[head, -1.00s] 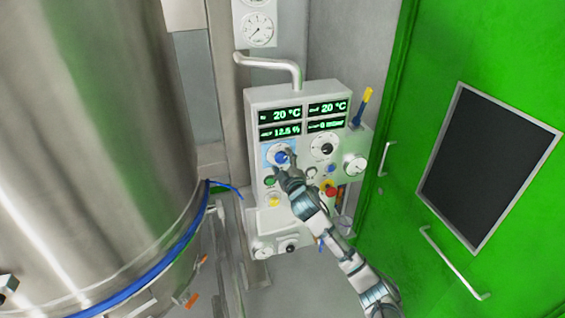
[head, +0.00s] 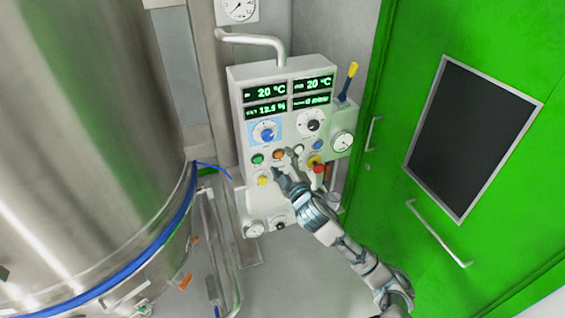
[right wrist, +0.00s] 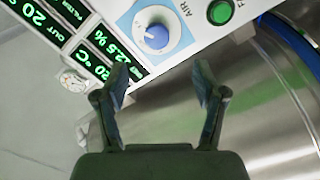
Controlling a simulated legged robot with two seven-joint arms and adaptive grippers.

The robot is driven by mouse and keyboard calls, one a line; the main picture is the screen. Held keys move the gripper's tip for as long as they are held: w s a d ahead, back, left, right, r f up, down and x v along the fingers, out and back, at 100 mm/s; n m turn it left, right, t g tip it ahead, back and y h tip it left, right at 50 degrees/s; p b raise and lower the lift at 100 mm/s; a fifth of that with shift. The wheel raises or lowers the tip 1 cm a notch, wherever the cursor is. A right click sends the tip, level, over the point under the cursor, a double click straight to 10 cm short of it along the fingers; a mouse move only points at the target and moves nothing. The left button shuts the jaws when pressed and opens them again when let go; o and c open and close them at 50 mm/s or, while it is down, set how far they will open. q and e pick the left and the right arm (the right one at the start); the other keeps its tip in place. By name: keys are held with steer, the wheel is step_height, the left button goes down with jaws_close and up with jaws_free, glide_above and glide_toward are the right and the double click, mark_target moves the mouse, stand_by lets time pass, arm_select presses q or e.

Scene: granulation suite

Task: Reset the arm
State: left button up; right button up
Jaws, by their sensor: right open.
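My right gripper (head: 284,167) is open and empty in front of the control panel (head: 241,88), over its lower buttons in the head view. The right wrist view shows its two fingers (right wrist: 162,95) spread apart with nothing between them. The blue knob (head: 265,132) on its light-blue plate is uncovered, up and left of the gripper. In the right wrist view the knob (right wrist: 156,36) lies beyond the fingertips, apart from them. My right arm reaches in from the lower right. My left gripper is not in view.
A large steel vessel (head: 90,120) with a blue band fills the left. A green door (head: 395,150) with a dark window and handles stands at the right. A red knob (head: 318,169) and green button (head: 257,159) sit near my gripper. Grey floor shows below the panel.

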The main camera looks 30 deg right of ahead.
stand_by(0.4)
